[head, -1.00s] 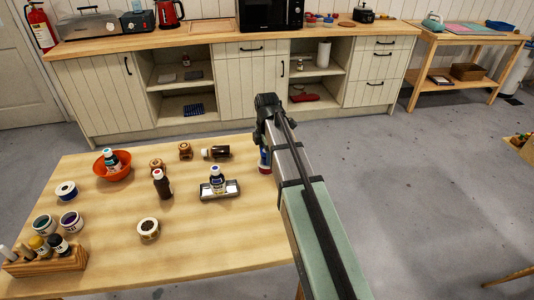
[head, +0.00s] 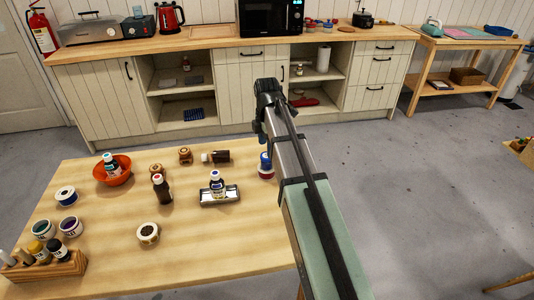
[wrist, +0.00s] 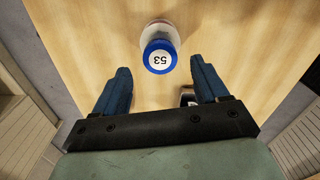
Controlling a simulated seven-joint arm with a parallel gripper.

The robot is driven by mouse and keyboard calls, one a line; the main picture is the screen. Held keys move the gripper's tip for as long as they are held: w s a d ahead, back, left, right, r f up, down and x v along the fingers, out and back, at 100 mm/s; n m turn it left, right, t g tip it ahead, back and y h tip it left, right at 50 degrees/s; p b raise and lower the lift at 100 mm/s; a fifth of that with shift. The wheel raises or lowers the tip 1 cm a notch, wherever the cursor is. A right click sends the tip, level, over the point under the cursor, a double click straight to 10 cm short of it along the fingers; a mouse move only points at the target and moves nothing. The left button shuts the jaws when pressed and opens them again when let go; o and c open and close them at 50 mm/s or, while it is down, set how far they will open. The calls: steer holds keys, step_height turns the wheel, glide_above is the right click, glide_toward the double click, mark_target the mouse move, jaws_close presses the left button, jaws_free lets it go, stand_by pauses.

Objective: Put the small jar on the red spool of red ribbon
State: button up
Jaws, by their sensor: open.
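The small jar (head: 265,159) has a blue lid. In the wrist view its lid, marked 53 (wrist: 159,57), faces my camera. The jar appears upright on the red spool (head: 266,174), a low piece with a white top and red side near the table's right edge. In the wrist view a pale, pinkish round part of the spool (wrist: 157,28) shows past the lid. My gripper (head: 268,100) is above the jar. Its blue fingers (wrist: 160,67) are apart, one on each side of the lid in the picture, and hold nothing. The arm stands close beside the spool in the head view.
A metal tray (head: 205,200) with a blue-labelled bottle stands left of the spool. The front right of the table (head: 225,250) is clear.

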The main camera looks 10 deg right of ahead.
steer(key=shift+r, duration=2.9)
